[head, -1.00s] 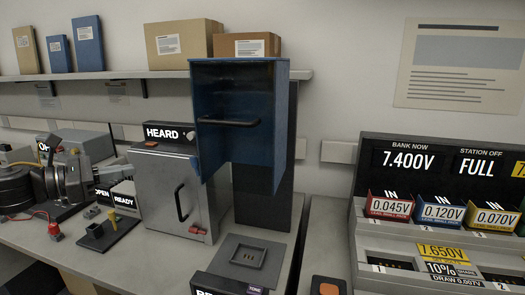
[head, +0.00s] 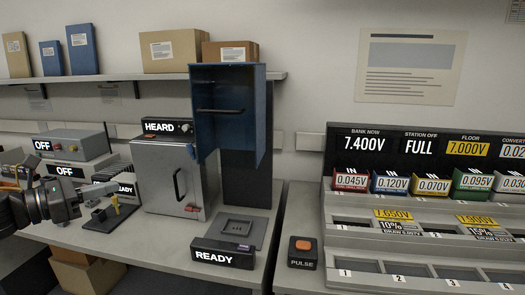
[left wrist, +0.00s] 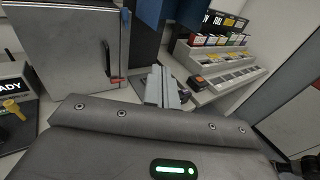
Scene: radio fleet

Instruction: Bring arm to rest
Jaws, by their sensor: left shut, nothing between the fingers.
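My left gripper (head: 72,194) is at the left edge of the head view, over the left part of the bench. Its dark arm and wrist fill the picture's edge there. In the left wrist view its pale fingers (left wrist: 161,88) are together with nothing between them. The grey wrist housing with a green light fills the lower part of that view.
A grey cabinet marked HEARD (head: 166,170) and a tall stand with a blue hood (head: 228,120) are right of the gripper. A small black holder with a yellow piece (head: 108,214) is close to it. A PULSE button box (head: 303,253) and the bank rack (head: 420,200) are farther right.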

